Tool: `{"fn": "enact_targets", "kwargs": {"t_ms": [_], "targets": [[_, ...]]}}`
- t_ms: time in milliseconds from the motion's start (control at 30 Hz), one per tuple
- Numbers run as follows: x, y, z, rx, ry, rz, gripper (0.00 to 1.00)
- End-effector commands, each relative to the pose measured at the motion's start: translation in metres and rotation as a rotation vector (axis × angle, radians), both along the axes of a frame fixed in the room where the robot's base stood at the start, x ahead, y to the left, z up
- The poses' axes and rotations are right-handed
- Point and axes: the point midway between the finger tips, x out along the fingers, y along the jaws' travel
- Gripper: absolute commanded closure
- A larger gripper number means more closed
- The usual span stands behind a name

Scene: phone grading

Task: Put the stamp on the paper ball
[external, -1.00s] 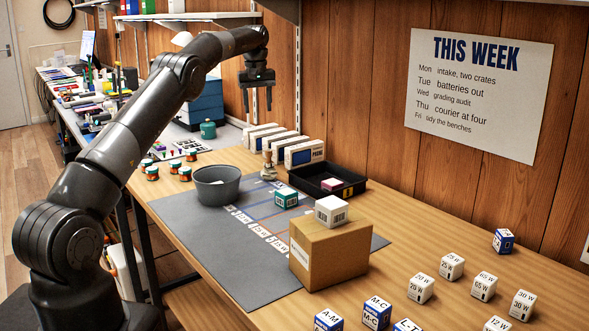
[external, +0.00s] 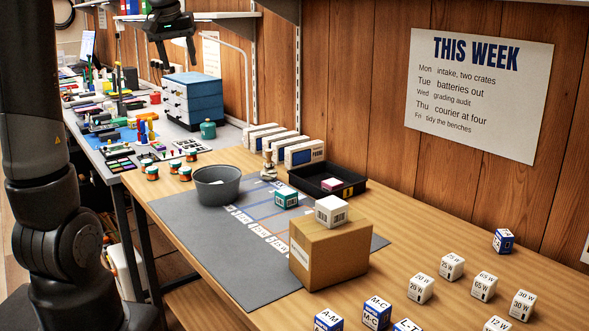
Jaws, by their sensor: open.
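My gripper (external: 178,62) is open and empty, high in the air at the top left, in front of the blue-topped drawer unit. A small upright thing with a pale knob and metallic base (external: 268,166), which looks like the stamp, stands on the bench beside the phone boxes. It is well below and to the right of my gripper. A grey bin (external: 231,190) stands on the mat to its left. Something small and white (external: 217,183) shows inside the bin. It may be the paper ball, but it is too small to be sure.
A black tray (external: 350,190) holds a pinkish block. A cardboard box (external: 343,258) with a white box on top stands on the grey mat (external: 185,215). White phone boxes (external: 304,153) stand along the wall. Small jars and labelled cubes sit around. The mat's left part is clear.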

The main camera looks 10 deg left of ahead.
Motion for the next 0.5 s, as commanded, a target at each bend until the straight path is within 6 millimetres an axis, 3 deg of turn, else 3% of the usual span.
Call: {"fn": "enact_targets", "kwargs": {"t_ms": [33,267,500], "targets": [[-0.022,0.005,0.001,0.004,-0.018,-0.009,0.47],[-0.108,0.021,-0.019,0.038,-0.081,-0.063,0.47],[-0.191,0.031,-0.062,0.083,-0.146,-0.118,0.47]]}}
